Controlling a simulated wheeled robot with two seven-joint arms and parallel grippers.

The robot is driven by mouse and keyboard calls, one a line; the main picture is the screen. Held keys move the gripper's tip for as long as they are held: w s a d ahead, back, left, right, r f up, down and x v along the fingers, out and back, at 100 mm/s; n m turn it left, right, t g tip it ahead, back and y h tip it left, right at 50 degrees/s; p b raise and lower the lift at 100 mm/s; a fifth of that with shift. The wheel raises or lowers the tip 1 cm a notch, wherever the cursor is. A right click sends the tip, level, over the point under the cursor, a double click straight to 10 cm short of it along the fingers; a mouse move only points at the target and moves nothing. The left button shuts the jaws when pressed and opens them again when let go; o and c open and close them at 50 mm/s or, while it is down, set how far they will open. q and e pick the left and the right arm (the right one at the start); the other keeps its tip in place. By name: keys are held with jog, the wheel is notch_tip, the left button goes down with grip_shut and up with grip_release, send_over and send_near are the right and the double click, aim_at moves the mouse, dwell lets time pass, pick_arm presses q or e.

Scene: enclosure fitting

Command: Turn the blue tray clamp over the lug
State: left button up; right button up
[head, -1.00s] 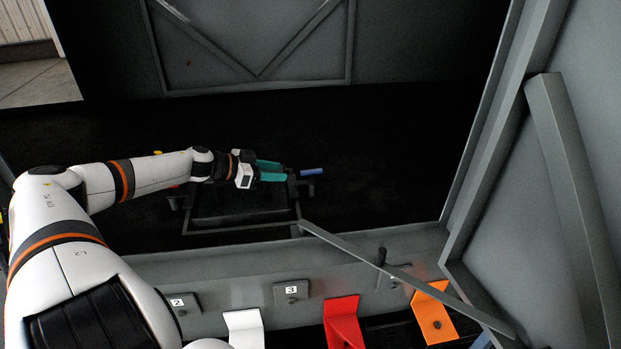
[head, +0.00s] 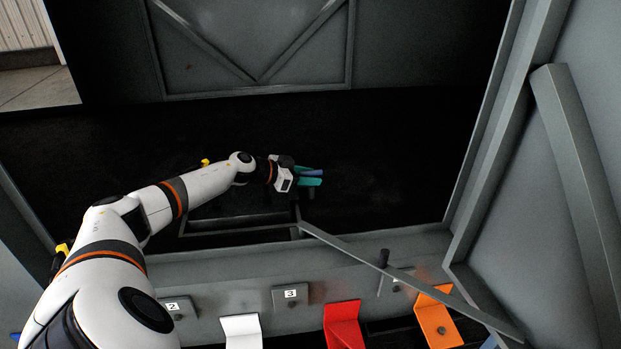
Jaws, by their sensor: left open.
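The blue tray clamp (head: 312,173) is a small blue bar at the right end of the dark tray frame. My left gripper (head: 308,176) has teal fingers and is open, with the blue bar showing between them. I cannot tell whether the fingers touch it. The dark tray frame (head: 240,231) lies on the black floor below and left of the gripper, and my arm covers part of it. The lug is not clearly seen; a short grey post (head: 311,193) stands just below the fingers. My right gripper is not in view.
A grey diagonal bar (head: 345,244) runs from the tray's right corner towards the lower right. In front is a grey wall with numbered plates (head: 290,296) and white (head: 242,330), red (head: 343,325) and orange (head: 436,318) brackets. A grey panel (head: 590,110) stands at right.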

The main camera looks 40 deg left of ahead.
pick_arm(q)
jog(key=shift+w+d+f, duration=0.15)
jog(key=shift+w+d, duration=0.05)
jog(key=shift+w, duration=0.2)
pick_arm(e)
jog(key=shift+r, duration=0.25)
pick_arm(q)
grip_shut()
jog(key=shift+a+r, duration=0.25)
jog(key=shift+r, duration=0.1)
dwell(0.6)
jog(key=shift+c, duration=0.8)
grip_release()
jog(key=shift+f, duration=0.1)
jog(key=shift+o, duration=0.8)
jog(key=shift+d+f, duration=0.1)
jog(key=shift+f, duration=0.05)
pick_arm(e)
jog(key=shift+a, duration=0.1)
